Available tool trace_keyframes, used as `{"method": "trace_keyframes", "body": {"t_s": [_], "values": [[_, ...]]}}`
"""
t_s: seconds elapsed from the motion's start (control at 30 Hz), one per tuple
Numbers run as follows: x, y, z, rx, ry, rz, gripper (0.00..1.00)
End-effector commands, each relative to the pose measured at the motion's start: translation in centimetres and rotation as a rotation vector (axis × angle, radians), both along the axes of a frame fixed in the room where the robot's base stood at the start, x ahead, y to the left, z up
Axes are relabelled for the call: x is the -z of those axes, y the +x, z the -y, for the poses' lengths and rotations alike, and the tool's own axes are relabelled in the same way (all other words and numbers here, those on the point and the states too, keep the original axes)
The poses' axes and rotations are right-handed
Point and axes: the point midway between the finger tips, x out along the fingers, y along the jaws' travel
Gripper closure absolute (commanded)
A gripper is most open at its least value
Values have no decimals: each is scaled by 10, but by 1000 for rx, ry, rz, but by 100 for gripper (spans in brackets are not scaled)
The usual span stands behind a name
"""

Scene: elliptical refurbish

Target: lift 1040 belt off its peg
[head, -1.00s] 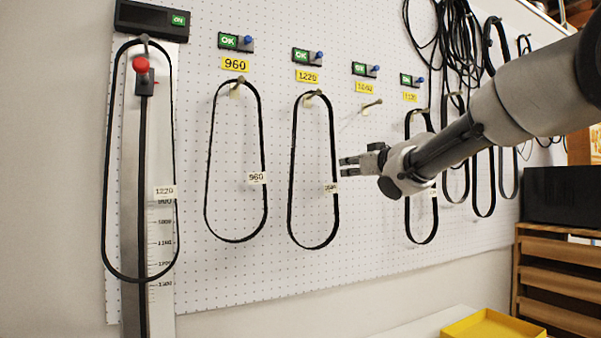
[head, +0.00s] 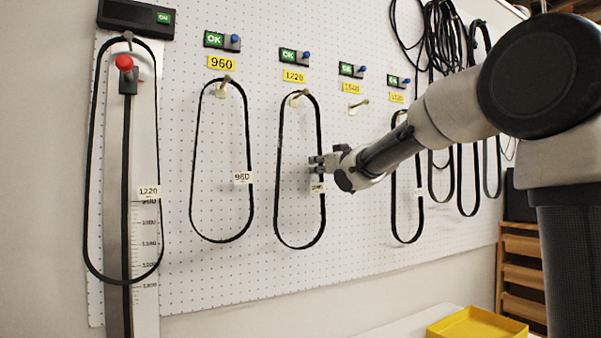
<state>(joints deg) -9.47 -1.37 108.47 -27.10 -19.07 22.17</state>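The belt with a small tag (head: 317,187) that seems to read 1040, though it is too small to be sure, is a long black loop (head: 275,170). It hangs from a peg (head: 296,96) under a yellow 1220 label (head: 294,76). My gripper (head: 314,164) points left at the belt's right strand, just above the tag. Its fingers look slightly apart, one above the other. They overlap the strand in the picture; I cannot tell whether they touch it. To the right, an empty peg (head: 359,104) sits under a yellow label (head: 352,88), blurred.
A 960 belt (head: 193,170) hangs to the left, and a 1220 belt (head: 88,170) hangs on the measuring scale (head: 146,260). Another belt (head: 393,200) hangs behind my arm. More belts hang further right. A yellow tray (head: 470,335) stands below at the right.

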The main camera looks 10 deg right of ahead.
Motion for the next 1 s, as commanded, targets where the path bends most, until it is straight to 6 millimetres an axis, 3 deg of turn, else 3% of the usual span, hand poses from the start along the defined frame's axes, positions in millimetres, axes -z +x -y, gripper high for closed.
{"method": "trace_keyframes", "body": {"t_s": [0.03, 0.1, 0.63, 1.0], "values": [[0, 0, 0, 0, 0, 0, 87], [0, 0, 0, 0, 0, 0, 100], [-6, -3, 1, 1, 1, 2, 100], [-60, -4, 2, 1, -2, 3, 100]]}}
